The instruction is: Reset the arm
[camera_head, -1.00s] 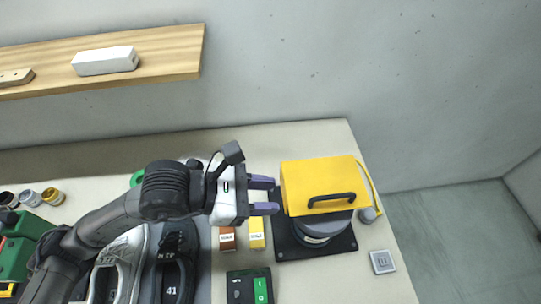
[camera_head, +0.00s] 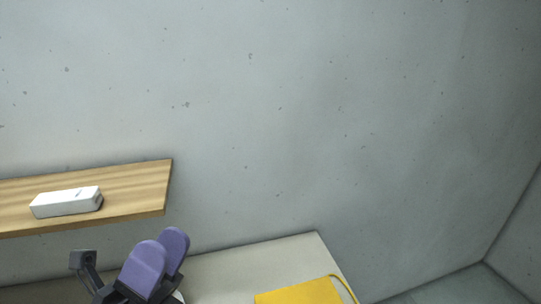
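My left gripper (camera_head: 158,262) shows at the bottom left of the head view, with two purple finger pads pointing up and close to the camera. The pads stand close to each other, one partly in front of the other, and no object shows between them. From this angle I cannot tell whether they touch. The rest of the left arm is below the picture's edge. My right gripper is not in the picture.
A wooden shelf (camera_head: 130,190) on the grey wall holds a white box (camera_head: 67,201). The pale table's back edge (camera_head: 270,250) runs along the bottom. A yellow machine's top (camera_head: 302,292) is partly cut off at the bottom. Bare floor shows at bottom right.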

